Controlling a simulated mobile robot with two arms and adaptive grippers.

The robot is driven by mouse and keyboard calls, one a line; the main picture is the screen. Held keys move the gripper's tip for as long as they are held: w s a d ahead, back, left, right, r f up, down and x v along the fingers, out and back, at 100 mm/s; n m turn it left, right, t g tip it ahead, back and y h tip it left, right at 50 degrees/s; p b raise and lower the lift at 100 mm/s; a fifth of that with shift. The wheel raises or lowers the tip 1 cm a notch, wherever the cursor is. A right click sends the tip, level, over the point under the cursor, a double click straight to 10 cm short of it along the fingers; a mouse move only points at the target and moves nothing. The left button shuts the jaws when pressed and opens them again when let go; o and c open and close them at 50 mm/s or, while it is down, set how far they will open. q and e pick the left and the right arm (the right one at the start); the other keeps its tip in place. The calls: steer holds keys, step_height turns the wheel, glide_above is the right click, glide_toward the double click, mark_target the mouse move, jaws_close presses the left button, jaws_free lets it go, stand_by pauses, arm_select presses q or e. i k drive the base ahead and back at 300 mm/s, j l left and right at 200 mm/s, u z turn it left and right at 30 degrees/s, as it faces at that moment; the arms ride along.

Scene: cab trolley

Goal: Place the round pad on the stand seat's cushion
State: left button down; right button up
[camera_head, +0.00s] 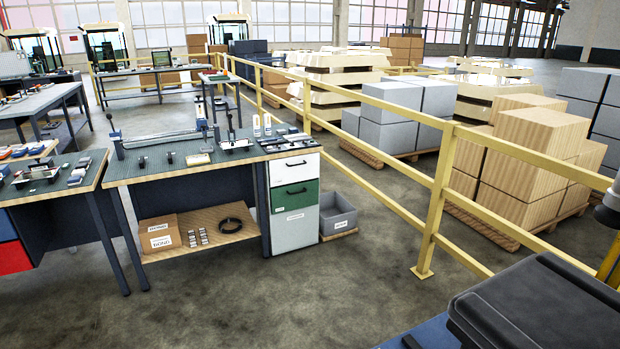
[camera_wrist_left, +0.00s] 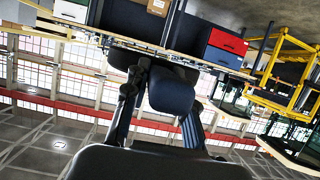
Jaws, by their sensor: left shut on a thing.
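My left gripper (camera_wrist_left: 150,82) shows in the left wrist view, which is turned upside down. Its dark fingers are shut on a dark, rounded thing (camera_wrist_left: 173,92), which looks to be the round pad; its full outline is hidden. In the head view, a black padded-looking block (camera_head: 540,312) fills the lower right corner, cut off by the frame. I cannot tell whether it belongs to the stand seat. No seat cushion can be made out for certain. Neither gripper shows in the head view.
A workbench (camera_head: 215,160) with tools on top stands at the left, with a drawer cabinet (camera_head: 294,202) and a grey bin (camera_head: 338,212) beside it. A yellow railing (camera_head: 436,200) runs across the middle. Boxes on pallets (camera_head: 545,140) stand behind it. The floor (camera_head: 290,300) in front is clear.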

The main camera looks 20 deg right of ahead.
mark_target(552, 304)
steer(key=i, duration=1.9)
steer(key=i+l+z, duration=0.1)
steer(key=i+z, duration=0.7)
steer(key=i+j+z, duration=0.2)
steer(key=i+z, duration=0.2)
steer(key=i+j+z, duration=0.35)
steer(key=i, duration=0.2)
steer(key=i+l+z, duration=0.1)
steer(key=z, duration=0.35)
steer(key=i+z, duration=0.5)
steer(key=z, duration=0.35)
steer(key=i+j+z, duration=0.1)
steer(key=z, duration=0.35)
steer(key=i+j+z, duration=0.2)
steer(key=z, duration=0.2)
steer(key=i+z, duration=0.15)
steer(key=z, duration=0.3)
steer(key=i+z, duration=0.2)
steer(key=z, duration=0.2)
steer(key=i+j+z, duration=0.1)
steer(key=z, duration=0.35)
steer(key=i+j+z, duration=0.15)
steer(key=z, duration=0.3)
steer(key=i+j+z, duration=0.1)
steer(key=j+z, duration=0.15)
steer(key=z, duration=0.15)
steer(key=i+j+z, duration=0.15)
steer(key=z, duration=0.15)
steer(key=i+j+z, duration=0.15)
steer(key=j+z, duration=0.15)
